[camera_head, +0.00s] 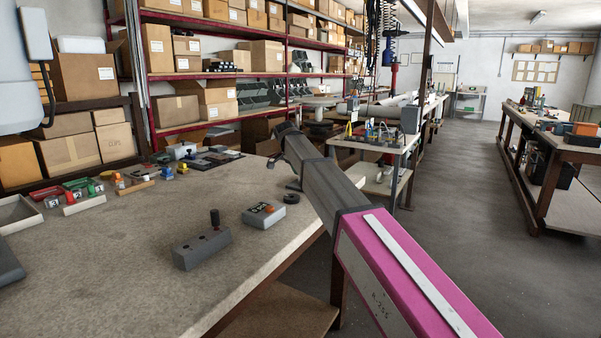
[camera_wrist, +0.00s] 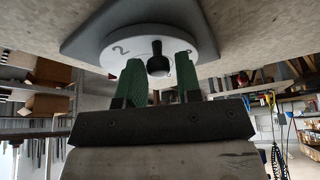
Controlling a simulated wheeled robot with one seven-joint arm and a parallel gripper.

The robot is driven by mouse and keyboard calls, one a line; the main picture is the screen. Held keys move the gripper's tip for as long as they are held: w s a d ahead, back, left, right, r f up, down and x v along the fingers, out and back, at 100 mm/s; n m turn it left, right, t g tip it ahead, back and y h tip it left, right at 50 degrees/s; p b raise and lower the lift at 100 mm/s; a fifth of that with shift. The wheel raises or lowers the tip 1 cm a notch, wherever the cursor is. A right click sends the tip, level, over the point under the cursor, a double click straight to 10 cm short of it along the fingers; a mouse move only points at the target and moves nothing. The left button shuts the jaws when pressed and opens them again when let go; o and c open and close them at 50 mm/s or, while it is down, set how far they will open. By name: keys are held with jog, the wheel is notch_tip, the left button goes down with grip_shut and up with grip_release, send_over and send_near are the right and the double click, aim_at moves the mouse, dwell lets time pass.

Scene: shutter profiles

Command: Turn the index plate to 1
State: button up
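The index plate (camera_wrist: 122,61) is a white disc on a grey base (camera_wrist: 90,30) in the wrist view. A dark numeral 2 shows on its left part, and another mark is partly hidden by the right finger. A black round knob (camera_wrist: 158,65) stands out from the disc. My gripper (camera_wrist: 164,72) has two green fingers spread apart, one on each side of the knob. A gap shows at the right finger; contact at the left cannot be told. In the head view I cannot make out the plate or fingertips.
On the bench (camera_head: 120,245) stand a grey block with a black peg (camera_head: 203,247), a small grey box with an orange button (camera_head: 264,214) and a black ring (camera_head: 291,198). Coloured small parts (camera_head: 85,192) lie at the left back. The bench's front middle is clear.

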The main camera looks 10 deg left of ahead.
jog(key=shift+o, duration=0.8)
jog(key=v, duration=1)
jog(key=shift+r, duration=0.4)
jog(key=shift+s+a, duration=0.1)
